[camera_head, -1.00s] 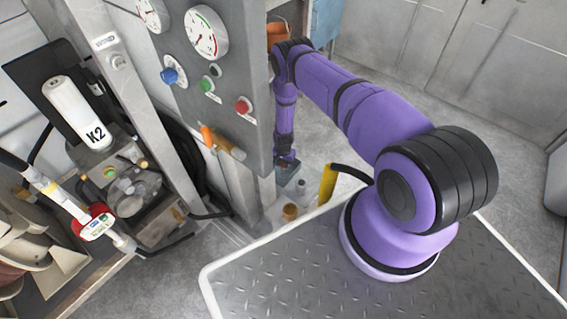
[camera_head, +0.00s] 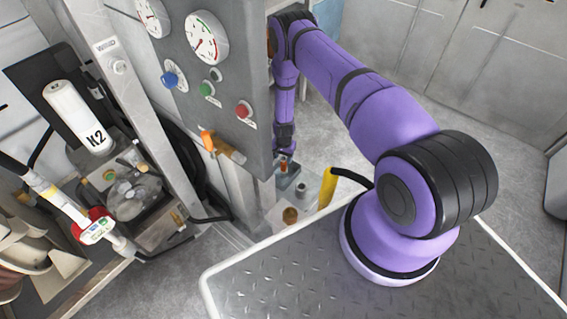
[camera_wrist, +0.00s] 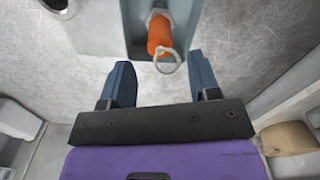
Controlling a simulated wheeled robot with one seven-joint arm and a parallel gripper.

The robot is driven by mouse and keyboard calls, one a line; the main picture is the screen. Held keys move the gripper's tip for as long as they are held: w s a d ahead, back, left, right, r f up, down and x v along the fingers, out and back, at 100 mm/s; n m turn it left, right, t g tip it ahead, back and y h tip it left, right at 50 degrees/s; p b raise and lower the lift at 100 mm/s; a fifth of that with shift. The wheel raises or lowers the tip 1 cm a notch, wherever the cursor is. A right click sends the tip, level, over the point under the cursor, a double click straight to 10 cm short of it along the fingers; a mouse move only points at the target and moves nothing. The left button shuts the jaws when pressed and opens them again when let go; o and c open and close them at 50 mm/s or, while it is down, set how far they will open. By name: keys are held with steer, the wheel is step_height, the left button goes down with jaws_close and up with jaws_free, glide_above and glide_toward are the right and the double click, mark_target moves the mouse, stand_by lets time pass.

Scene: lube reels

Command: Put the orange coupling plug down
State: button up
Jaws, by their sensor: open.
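The orange coupling plug (camera_wrist: 159,36) stands on a grey-blue block, with a pale wire ring at its near end, in the wrist view. In the head view it is a small orange spot (camera_head: 284,166) just below my gripper (camera_head: 285,154). In the wrist view my gripper (camera_wrist: 160,62) is open, its two blue fingers either side of the ring and apart from it. The plug's body lies past the fingertips. The plug's lower end is hard to make out.
A grey gauge panel (camera_head: 225,95) stands close left of my forearm. An amber cup (camera_head: 290,215), a small grey cylinder (camera_head: 300,190) and a yellow cylinder (camera_head: 326,187) stand near the block. Open floor lies to the right.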

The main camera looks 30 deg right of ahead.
steer(key=shift+r, duration=2.3)
steer(key=w+a+r+n+t, duration=0.1)
steer(key=w+r, duration=0.2)
steer(key=r, duration=1.1)
steer(key=w+a+r+n, duration=0.1)
steer(key=w+r, duration=0.2)
steer(key=r, duration=1)
steer(key=s+a+r+n+t, duration=0.1)
steer(key=s+r, duration=0.2)
steer(key=r, duration=0.8)
steer(key=s+a+r+n+t, duration=0.1)
steer(key=s+r+n, duration=0.1)
steer(key=r, duration=0.9)
steer(key=s+a+r+n, duration=0.2)
steer(key=s+a+r, duration=0.1)
steer(key=s+r, duration=1.3)
steer(key=s+r+n+t, duration=0.1)
steer(key=s+r, duration=0.2)
steer(key=s, duration=0.7)
steer(key=s+r+n+t, duration=0.1)
steer(key=s+r+n, duration=0.1)
steer(key=s, duration=0.8)
steer(key=shift+s+a+r, duration=0.2)
steer(key=shift+s+r, duration=0.05)
steer(key=shift+r, duration=0.4)
